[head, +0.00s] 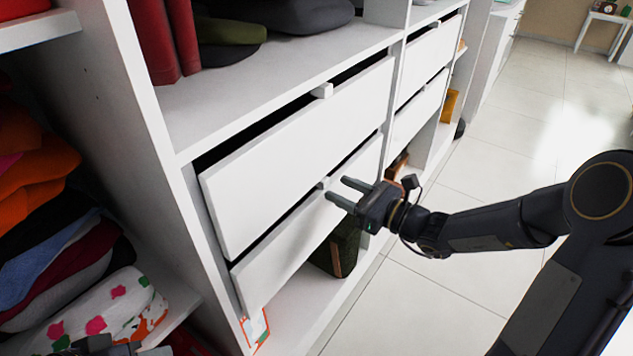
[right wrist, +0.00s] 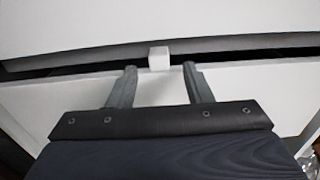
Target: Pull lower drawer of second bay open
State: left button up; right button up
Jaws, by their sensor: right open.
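The lower drawer (head: 285,262) has a white front in the middle bay, under the white upper drawer (head: 290,150). A dark gap shows along its top edge. Its small white handle (head: 323,184) sits at the top edge, and the handle also shows in the right wrist view (right wrist: 159,58). My right gripper (head: 334,188) is open in front of the drawer, fingers toward the handle. In the right wrist view the handle lies between the fingertips (right wrist: 160,67), with a gap on each side. A dark part of my left gripper (head: 100,345) shows at the bottom left; its jaws are unclear.
Folded clothes (head: 60,230) fill the left bay. A dark green box (head: 340,248) stands under the lower drawer. Another bay with drawers (head: 420,105) is further right. The tiled floor (head: 480,200) right of the wardrobe is clear around my arm.

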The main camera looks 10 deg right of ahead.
aim_at(327, 183)
jog(key=x, duration=0.6)
jog(key=shift+a+b, duration=0.1)
jog(key=shift+b, duration=0.2)
jog(key=shift+c, duration=0.4)
grip_shut()
